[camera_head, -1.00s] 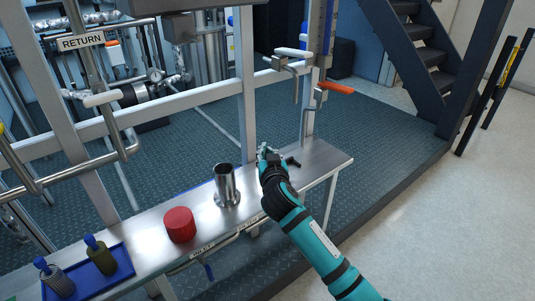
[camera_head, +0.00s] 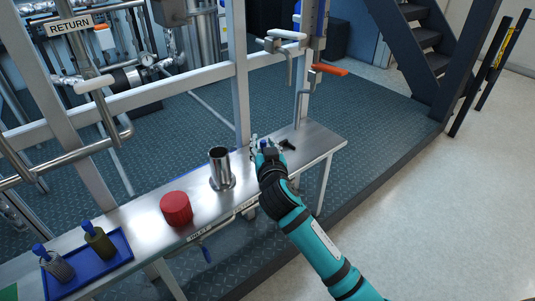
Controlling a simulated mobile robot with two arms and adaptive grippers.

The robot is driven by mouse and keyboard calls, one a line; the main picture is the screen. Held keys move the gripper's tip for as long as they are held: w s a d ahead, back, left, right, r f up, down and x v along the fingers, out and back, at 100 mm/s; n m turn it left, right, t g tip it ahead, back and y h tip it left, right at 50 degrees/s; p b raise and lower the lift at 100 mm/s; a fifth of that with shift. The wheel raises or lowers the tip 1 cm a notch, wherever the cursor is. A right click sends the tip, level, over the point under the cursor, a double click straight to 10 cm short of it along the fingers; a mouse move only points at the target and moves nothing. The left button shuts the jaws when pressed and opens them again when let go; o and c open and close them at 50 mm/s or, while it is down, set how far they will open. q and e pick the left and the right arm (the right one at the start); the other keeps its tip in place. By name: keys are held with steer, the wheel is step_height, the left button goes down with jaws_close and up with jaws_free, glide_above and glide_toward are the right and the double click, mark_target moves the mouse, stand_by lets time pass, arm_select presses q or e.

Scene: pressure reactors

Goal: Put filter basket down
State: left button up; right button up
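My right gripper (camera_head: 264,146) is over the right part of the metal shelf (camera_head: 322,142), beyond the steel cup. My wrist hides most of its fingers. A small blue bit shows at the fingertips, but I cannot tell what it belongs to or whether it is held. Two basket-like cylinders with blue knobs stand on a blue tray (camera_head: 122,249) at the lower left: a grey one (camera_head: 58,267) and an olive one (camera_head: 99,242). I cannot tell which is the filter basket. My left gripper is not in view.
A flanged open steel cup (camera_head: 221,170) and a red round cap (camera_head: 176,209) stand on the shelf. A small black part (camera_head: 287,144) lies right of my gripper. Frame posts and pipes rise behind the shelf. An orange-handled valve (camera_head: 329,69) hangs above its right end.

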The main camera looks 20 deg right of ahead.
steer(key=v, duration=0.7)
steer(key=s+d+f+n+g+y, duration=0.1)
steer(key=s+f+g, duration=0.2)
steer(key=s+f, duration=0.45)
steer(key=s+d+f+n+g, duration=0.1)
steer(key=s+f+g, duration=0.3)
steer(key=f, duration=0.7)
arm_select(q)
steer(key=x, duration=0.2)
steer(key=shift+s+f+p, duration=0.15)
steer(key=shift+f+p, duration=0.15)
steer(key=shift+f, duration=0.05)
arm_select(e)
steer(key=s+f+n+g+y, duration=0.1)
steer(key=s+f+g, duration=0.2)
steer(key=s+f, duration=0.3)
steer(key=s+f+n+g+y, duration=0.1)
steer(key=s+f+g, duration=0.2)
steer(key=s, duration=0.9)
step_height(320, 180, down, 3)
steer(key=shift+s, duration=0.25)
